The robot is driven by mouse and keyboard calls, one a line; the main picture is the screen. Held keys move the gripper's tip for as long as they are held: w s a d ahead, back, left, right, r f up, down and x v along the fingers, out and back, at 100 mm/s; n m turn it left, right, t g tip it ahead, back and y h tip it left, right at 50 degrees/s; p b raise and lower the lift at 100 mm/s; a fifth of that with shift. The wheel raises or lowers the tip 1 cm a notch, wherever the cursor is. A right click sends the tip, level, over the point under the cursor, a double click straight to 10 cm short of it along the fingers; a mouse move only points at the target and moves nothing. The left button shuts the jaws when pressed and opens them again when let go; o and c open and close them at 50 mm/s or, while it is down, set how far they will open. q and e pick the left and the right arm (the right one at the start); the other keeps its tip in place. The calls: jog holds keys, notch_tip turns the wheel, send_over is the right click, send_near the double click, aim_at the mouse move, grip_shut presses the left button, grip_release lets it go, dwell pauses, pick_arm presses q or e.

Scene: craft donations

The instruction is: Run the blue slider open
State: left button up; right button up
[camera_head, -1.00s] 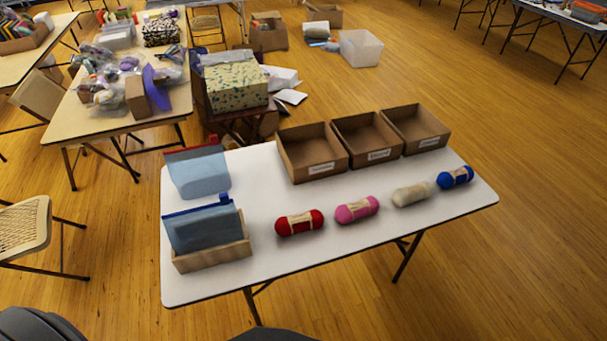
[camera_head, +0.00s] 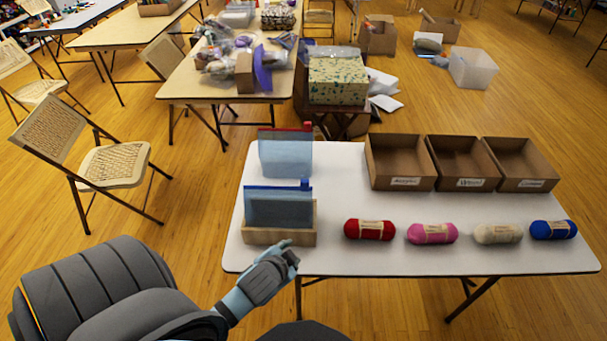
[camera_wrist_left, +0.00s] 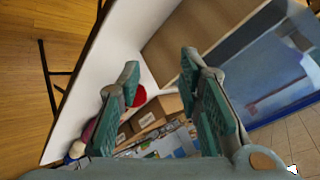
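The blue slider (camera_head: 305,184) sits at the right end of the blue zip on a translucent blue pouch (camera_head: 278,208). The pouch stands upright in a wooden holder (camera_head: 265,237) at the table's front left. The pouch (camera_wrist_left: 262,72) and the holder (camera_wrist_left: 190,38) also show in the left wrist view, where I cannot make out the slider clearly. My left gripper (camera_head: 288,250) is at the table's front edge, just in front of and below the holder. In the wrist view its fingers (camera_wrist_left: 160,72) are apart with nothing between them. My right gripper is out of view.
A red-zipped pouch (camera_head: 285,158) stands behind the blue one. Red (camera_head: 370,230), pink (camera_head: 432,234), cream (camera_head: 498,234) and blue (camera_head: 553,230) yarn skeins lie along the front of the white table (camera_head: 340,190). Labelled cardboard boxes (camera_head: 400,183) stand at the back right.

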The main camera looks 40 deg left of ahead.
pick_arm(q)
jog(key=w+a+r+m+t, duration=0.1)
jog(key=w+r+m+t, duration=0.35)
jog(key=w+r, duration=0.4)
jog(key=w+a+r+m+t, duration=0.1)
jog(key=w+r+m+t, duration=0.4)
jog(key=r, duration=0.6)
jog(key=w+d+r+m+h, duration=0.35)
jog(key=r+m+h, duration=0.3)
jog(key=m, duration=0.25)
jog(key=w+d+r+m+h, duration=0.3)
jog(key=d+r+m+h, duration=0.3)
jog(key=m, duration=0.3)
jog(key=m+g+y+b, duration=0.3)
jog(key=m+g+y, duration=0.3)
jog(key=m+g, duration=0.95)
send_over(304, 180)
jog(key=s+a, duration=0.3)
notch_tip(304, 180, down, 11)
jog(key=x, duration=0.9)
jog(key=shift+w+d, duration=0.2)
jog(key=shift+w, duration=0.15)
jog(key=shift+h, duration=0.25)
grip_shut()
